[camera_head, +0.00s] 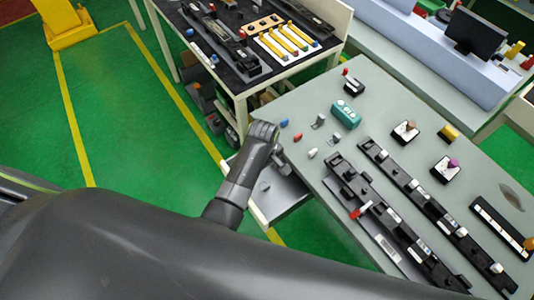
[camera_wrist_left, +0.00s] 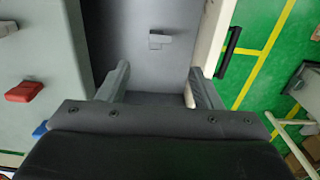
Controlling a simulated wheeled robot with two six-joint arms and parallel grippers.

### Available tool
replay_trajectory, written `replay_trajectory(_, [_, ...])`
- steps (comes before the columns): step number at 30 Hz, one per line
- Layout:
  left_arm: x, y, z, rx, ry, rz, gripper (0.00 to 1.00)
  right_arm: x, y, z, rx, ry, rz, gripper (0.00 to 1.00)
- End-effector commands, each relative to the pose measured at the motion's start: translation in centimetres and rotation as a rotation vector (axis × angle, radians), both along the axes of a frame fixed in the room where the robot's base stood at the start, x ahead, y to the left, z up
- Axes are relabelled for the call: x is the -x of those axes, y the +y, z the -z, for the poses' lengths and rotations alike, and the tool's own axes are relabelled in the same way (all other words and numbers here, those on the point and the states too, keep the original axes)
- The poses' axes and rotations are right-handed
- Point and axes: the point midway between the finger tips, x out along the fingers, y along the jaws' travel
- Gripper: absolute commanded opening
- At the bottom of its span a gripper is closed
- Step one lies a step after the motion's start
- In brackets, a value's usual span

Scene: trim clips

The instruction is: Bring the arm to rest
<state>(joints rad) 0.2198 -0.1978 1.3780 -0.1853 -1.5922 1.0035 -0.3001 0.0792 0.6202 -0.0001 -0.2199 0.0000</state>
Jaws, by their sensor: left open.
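My left arm reaches in from the left in the head view. Its gripper (camera_head: 279,160) is over the left edge of the grey table (camera_head: 375,85), above a grey open tray or drawer (camera_head: 284,196). In the left wrist view the two fingers of my left gripper (camera_wrist_left: 161,82) are spread apart with nothing between them. A small grey clip (camera_wrist_left: 158,40) lies on the grey surface ahead of the fingertips. My right gripper is not in view.
Red (camera_head: 298,137) and blue (camera_head: 284,123) pieces lie near the gripper. A teal block (camera_head: 345,114) and long black trim rails (camera_head: 385,217) are on the table. A second bench (camera_head: 240,88) stands behind. Green floor (camera_head: 130,130) is clear at left.

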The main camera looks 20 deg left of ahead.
Motion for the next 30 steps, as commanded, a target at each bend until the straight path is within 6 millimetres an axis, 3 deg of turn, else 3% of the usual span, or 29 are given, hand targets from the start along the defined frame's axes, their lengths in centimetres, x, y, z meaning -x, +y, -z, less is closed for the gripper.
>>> replay_trajectory(8, [0.1, 0.1, 0.0, 0.000, -0.001, 0.001, 0.59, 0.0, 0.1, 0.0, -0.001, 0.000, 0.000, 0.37])
replay_trajectory(13, [1.8, 2.6, 0.1, -0.007, -0.027, 0.045, 0.59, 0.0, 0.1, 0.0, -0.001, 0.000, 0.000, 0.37])
replay_trajectory(17, [5.0, 6.5, -0.5, -0.032, -0.073, 0.137, 0.59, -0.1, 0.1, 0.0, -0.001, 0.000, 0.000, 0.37])
replay_trajectory(24, [12.2, 12.9, -3.9, -0.119, -0.157, 0.381, 0.59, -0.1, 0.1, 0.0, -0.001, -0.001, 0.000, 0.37])
replay_trajectory(30, [16.7, 15.5, -7.5, -0.191, -0.199, 0.574, 0.59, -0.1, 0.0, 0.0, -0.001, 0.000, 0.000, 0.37])
